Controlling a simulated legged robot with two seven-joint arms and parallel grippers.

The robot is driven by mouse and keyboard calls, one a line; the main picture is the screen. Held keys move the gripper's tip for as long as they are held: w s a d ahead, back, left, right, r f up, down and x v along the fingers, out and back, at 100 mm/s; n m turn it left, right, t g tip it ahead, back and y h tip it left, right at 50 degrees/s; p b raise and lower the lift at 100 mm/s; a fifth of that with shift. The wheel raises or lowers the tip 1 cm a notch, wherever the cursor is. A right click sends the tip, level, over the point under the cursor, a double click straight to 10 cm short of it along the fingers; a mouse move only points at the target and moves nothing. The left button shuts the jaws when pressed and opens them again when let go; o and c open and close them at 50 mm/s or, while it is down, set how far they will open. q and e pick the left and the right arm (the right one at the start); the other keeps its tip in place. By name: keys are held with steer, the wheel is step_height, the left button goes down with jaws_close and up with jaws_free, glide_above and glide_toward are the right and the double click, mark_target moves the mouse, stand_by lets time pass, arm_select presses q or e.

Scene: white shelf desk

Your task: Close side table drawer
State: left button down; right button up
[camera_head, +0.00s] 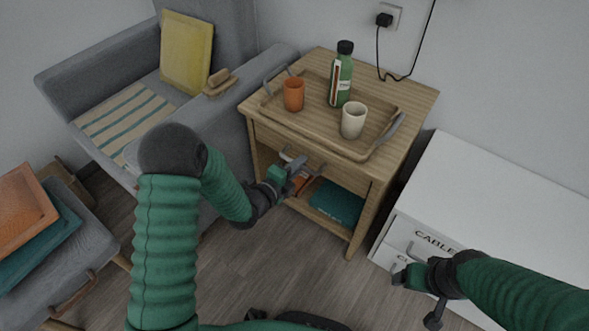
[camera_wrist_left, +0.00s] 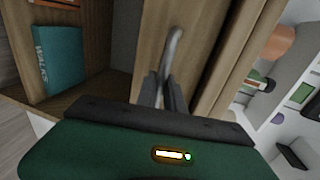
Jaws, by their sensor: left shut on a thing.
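The wooden side table (camera_head: 425,100) stands at the middle of the head view. Its drawer front (camera_head: 345,168) is below the tabletop, and it also shows in the left wrist view (camera_wrist_left: 210,50). I cannot tell how far out the drawer is. My left gripper (camera_head: 302,168) is at the drawer front. In the left wrist view its fingers (camera_wrist_left: 165,90) are shut on the curved metal handle (camera_wrist_left: 173,45). My right gripper (camera_head: 416,296) is open and empty, in front of the white cabinet.
A tray (camera_head: 385,146) on the tabletop holds a green bottle (camera_head: 342,78), an orange cup (camera_head: 293,94) and a white cup (camera_head: 353,121). A teal book (camera_head: 336,203) lies on the lower shelf. A grey armchair (camera_head: 70,75) stands left, a white cabinet (camera_head: 500,195) right.

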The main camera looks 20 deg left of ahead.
arm_select(q)
steer(key=shift+d+f, duration=0.15)
steer(key=shift+d, duration=0.05)
steer(key=c, duration=1.5)
jaws_free()
steer(key=shift+w+f, duration=0.1)
steer(key=shift+w, duration=0.05)
steer(key=shift+o, duration=0.2)
steer(key=shift+a+r, duration=0.1)
steer(key=shift+r, duration=0.1)
steer(key=p+v, duration=0.6)
steer(key=v, duration=1)
steer(key=shift+s, duration=0.4)
steer(key=shift+f, duration=0.1)
